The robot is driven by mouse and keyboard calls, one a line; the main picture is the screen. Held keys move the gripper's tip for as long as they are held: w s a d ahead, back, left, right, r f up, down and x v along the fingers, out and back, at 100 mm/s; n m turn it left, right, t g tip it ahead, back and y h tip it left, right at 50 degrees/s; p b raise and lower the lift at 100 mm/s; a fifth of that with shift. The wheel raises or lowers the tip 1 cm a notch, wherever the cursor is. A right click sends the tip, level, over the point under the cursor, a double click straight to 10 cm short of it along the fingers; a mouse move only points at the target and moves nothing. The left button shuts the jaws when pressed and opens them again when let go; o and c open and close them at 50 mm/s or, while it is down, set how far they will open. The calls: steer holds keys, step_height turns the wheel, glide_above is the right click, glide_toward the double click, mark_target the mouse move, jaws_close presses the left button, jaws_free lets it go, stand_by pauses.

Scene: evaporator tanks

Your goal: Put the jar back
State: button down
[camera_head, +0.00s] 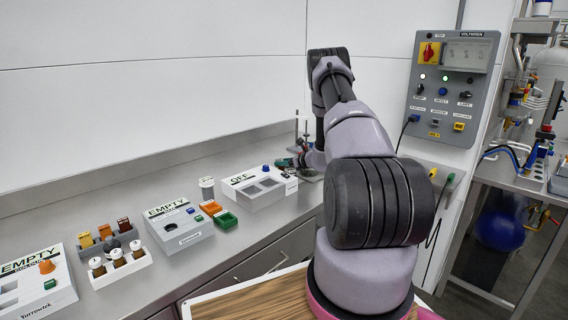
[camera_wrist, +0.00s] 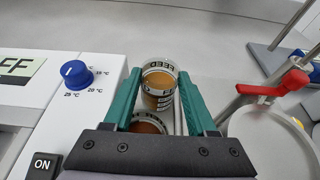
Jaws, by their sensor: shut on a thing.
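In the wrist view, a clear jar (camera_wrist: 158,86) with amber contents and a band of dark lettering sits between the green fingertips of my gripper (camera_wrist: 160,78). The fingers are shut on it, one on each side. A second round jar top with brown contents (camera_wrist: 148,124) shows nearer the palm, also between the fingers and partly hidden by the gripper body. In the head view, my gripper (camera_head: 286,162) is low at the back of the counter, just behind and right of a white box marked OFF (camera_head: 262,192). The jars cannot be made out there.
The box's blue knob (camera_wrist: 76,74) is left of the fingers. A stand with a red clamp (camera_wrist: 272,88) and a round pale plate (camera_wrist: 272,140) is close on the right. Bare counter (camera_wrist: 215,55) lies beyond. White-capped bottles in a rack (camera_head: 118,262) stand farther left.

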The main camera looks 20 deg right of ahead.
steer(key=shift+c, duration=1)
jaws_free()
steer(key=shift+f, duration=0.1)
